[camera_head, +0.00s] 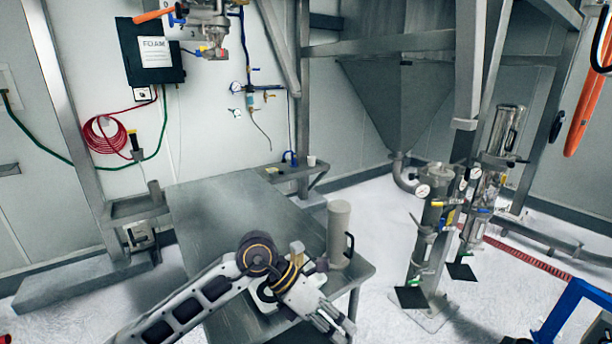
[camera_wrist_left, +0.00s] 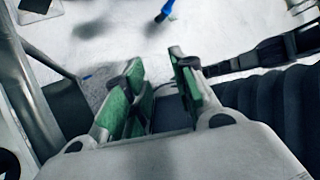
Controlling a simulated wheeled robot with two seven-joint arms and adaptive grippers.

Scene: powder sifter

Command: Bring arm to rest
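My left arm (camera_head: 210,290) comes in from the lower left and reaches across the front of the grey metal table (camera_head: 210,215). My left gripper (camera_head: 338,326) hangs by the table's front right edge. In the left wrist view its green-padded fingers (camera_wrist_left: 158,85) stand apart with nothing between them, over white floor. A grey cylindrical container (camera_head: 338,225) with a black handle stands upright on the table, just behind my left wrist. My right gripper is not seen in the head view.
Steel cylinders with gauges (camera_head: 430,235) stand on the floor to the right. A large hopper (camera_head: 397,100) hangs at the back. A blue frame (camera_head: 570,310) is at the lower right. White floor (camera_head: 385,300) lies open between table and cylinders.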

